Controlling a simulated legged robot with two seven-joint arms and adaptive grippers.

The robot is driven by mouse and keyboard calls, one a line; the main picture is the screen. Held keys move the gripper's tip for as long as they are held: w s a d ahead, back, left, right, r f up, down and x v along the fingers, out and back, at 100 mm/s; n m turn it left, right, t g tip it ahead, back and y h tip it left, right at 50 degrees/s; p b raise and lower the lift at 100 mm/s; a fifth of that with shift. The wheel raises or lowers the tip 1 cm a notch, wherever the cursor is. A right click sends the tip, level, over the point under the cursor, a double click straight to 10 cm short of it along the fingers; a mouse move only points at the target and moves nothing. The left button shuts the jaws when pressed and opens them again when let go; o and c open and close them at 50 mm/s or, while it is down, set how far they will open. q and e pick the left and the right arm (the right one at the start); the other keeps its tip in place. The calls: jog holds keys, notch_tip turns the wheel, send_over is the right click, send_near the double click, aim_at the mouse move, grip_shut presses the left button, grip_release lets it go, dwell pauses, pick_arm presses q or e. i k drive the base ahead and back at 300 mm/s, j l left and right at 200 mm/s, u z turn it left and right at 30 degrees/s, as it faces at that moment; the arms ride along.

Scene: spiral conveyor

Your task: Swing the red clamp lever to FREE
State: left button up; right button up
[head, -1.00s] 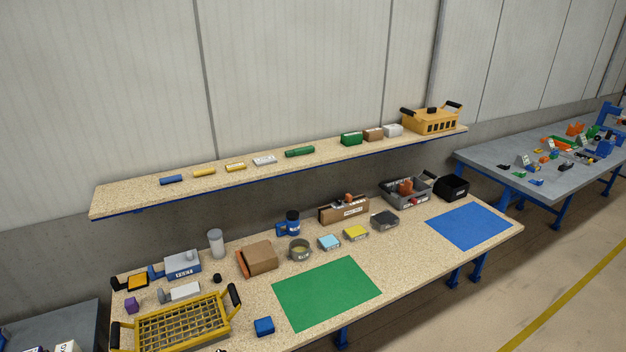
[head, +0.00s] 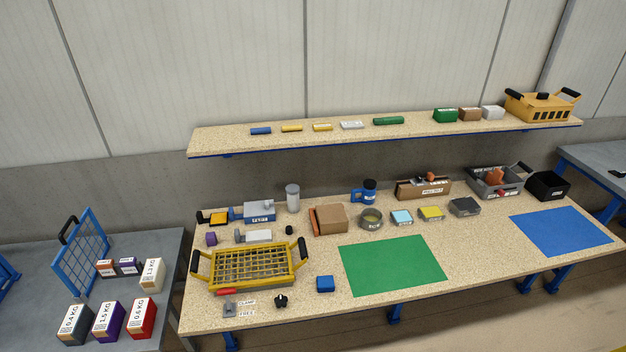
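In the head view a small grey clamp (head: 229,309) sits on the bench's front left corner, before the yellow wire basket (head: 250,268). A red lever (head: 225,292) shows just behind it, close to the basket's front edge. Two small white labels lie to the right of the clamp, one reading CLAMP (head: 247,302) and one reading FREE (head: 246,313). The lever's exact setting is too small to tell. Neither of my grippers is in view.
A black knob-like part (head: 281,301) and a blue block (head: 325,284) are right of the clamp. A green mat (head: 394,265) and a blue mat (head: 562,231) lie bare. A grey table (head: 150,257) with weight blocks (head: 142,317) and a blue rack (head: 82,252) stands left.

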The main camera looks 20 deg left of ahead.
aim_at(227, 291)
jog(key=u, duration=1.55)
